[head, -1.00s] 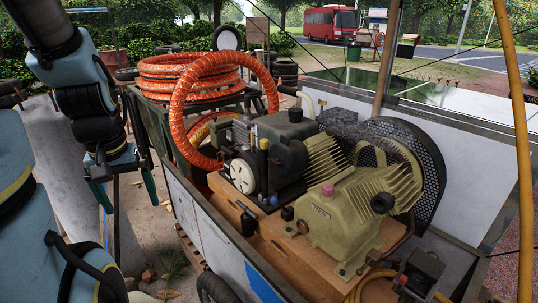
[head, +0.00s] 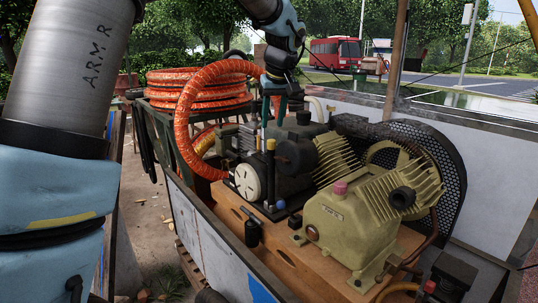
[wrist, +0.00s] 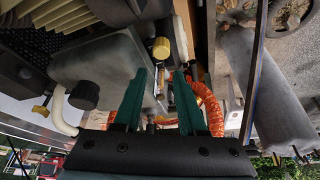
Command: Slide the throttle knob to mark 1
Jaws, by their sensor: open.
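My gripper (head: 274,108) is above the engine block (head: 292,165), pointing down. Its two green fingers are apart in the wrist view (wrist: 160,76), with nothing clearly held between them. A yellow-capped black post (head: 271,145) stands at the engine's front, below and near the fingers; the yellow cap (wrist: 161,48) also shows beyond the fingertips in the wrist view. A blue ball knob (head: 280,205) sits low at the engine's front. I cannot tell which part is the throttle knob, and no mark numbers are readable.
An orange hose (head: 187,120) arches just left of the gripper, with its coil behind. The tan compressor (head: 350,225) and a black mesh guard (head: 450,165) fill the right. The cart's grey side wall (head: 205,225) runs along the front. Open ground lies to the left.

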